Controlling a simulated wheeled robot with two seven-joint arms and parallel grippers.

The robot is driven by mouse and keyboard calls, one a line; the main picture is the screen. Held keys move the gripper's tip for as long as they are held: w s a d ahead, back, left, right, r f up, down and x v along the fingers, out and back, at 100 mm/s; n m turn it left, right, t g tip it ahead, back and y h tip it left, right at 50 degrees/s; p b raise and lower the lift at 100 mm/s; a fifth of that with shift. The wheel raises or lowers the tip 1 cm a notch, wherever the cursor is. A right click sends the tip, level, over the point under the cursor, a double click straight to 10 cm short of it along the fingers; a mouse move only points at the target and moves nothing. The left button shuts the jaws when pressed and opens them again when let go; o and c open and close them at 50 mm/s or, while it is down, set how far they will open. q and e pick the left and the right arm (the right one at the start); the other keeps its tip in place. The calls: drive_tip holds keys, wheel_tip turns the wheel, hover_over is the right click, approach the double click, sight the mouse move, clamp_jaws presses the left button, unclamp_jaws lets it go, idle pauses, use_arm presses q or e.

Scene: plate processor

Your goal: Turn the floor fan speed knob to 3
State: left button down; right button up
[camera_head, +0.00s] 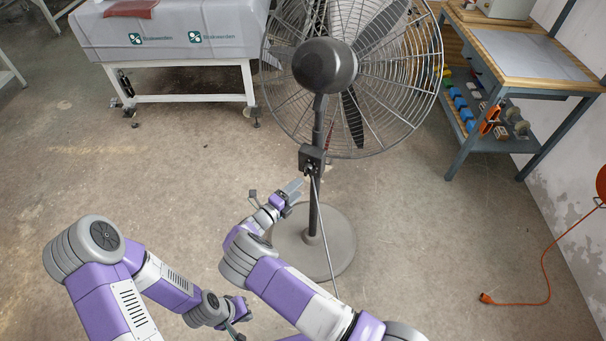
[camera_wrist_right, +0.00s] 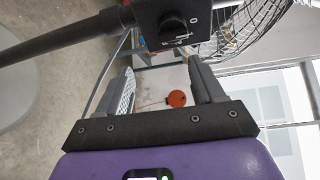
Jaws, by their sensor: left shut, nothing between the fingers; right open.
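The floor fan (camera_head: 325,66) stands upright on a round grey base, with a dark control box (camera_head: 311,158) on its pole. In the right wrist view the box carries a round black speed knob (camera_wrist_right: 173,25) with light markings around it. A "0" shows to its right. The knob's exact setting is too small to tell. My right gripper (camera_head: 293,189) is open and empty, just below and left of the box. In the wrist view its fingers (camera_wrist_right: 162,76) point toward the knob, apart from it. My left gripper (camera_head: 239,327) is shut and low, left of the fan base.
A workbench (camera_head: 525,55) with shelved items stands at the right. A covered table (camera_head: 170,35) stands at the back left. An orange cord (camera_head: 547,270) lies on the floor at the right. A thin cable (camera_head: 325,240) hangs from the control box. Open floor lies at the left.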

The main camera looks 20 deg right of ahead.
sight(307, 169)
drive_tip(key=w+d+r+n+t+b, duration=0.1)
drive_tip(key=w+d, duration=0.3)
drive_tip(key=w, duration=0.1)
drive_tip(key=shift+w+d+r+b, duration=0.15)
drive_tip(key=shift+w+r+b, duration=0.1)
drive_tip(key=shift+r+b, duration=0.1)
drive_tip(key=c, duration=1)
drive_tip(key=shift+c, duration=0.2)
